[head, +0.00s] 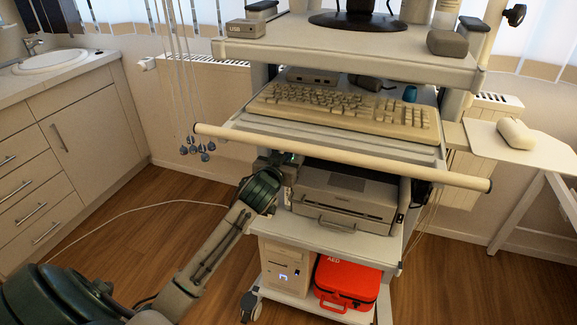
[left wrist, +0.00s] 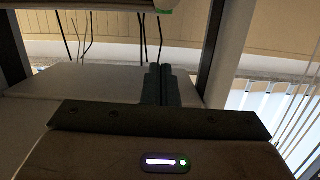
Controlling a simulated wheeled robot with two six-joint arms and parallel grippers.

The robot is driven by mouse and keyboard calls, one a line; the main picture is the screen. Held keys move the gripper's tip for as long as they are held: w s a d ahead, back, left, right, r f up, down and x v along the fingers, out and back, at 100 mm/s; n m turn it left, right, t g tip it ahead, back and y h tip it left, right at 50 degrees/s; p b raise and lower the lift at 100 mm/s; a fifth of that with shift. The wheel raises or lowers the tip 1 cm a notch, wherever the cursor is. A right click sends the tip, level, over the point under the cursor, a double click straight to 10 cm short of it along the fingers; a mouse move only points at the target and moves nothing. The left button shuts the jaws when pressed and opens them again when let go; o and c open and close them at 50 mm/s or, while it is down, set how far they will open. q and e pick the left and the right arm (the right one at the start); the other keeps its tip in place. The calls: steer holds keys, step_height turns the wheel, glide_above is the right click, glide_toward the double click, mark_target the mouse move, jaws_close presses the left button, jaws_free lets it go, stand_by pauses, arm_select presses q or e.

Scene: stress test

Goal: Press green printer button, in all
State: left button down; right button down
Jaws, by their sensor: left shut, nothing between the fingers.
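The printer (head: 343,198) is a grey box on the cart's middle shelf, below the keyboard. My left gripper (head: 287,160) is at the printer's upper left side, partly under the rail of the keyboard shelf. In the left wrist view its dark fingers (left wrist: 162,84) are shut and empty, pointing up the picture. A small green patch (left wrist: 165,11) shows at the top edge there, on the underside of a pale body; it may be the green button. It lies beyond the fingertips with a visible gap. I see no green button in the head view. My right gripper is not in view.
The keyboard shelf's long front rail (head: 340,157) runs just above the gripper. A beige keyboard (head: 345,108) lies on that shelf. Below stand a computer case (head: 287,265) and a red AED bag (head: 346,281). Hanging cords (head: 190,90) are at the left.

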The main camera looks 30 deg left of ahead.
arm_select(q)
steer(key=shift+x, duration=1.1)
step_height(320, 180, down, 3)
steer(key=shift+w+r, duration=0.1)
steer(key=shift+f, duration=0.6)
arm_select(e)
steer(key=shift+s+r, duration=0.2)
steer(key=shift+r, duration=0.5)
arm_select(q)
steer(key=shift+f, duration=0.15)
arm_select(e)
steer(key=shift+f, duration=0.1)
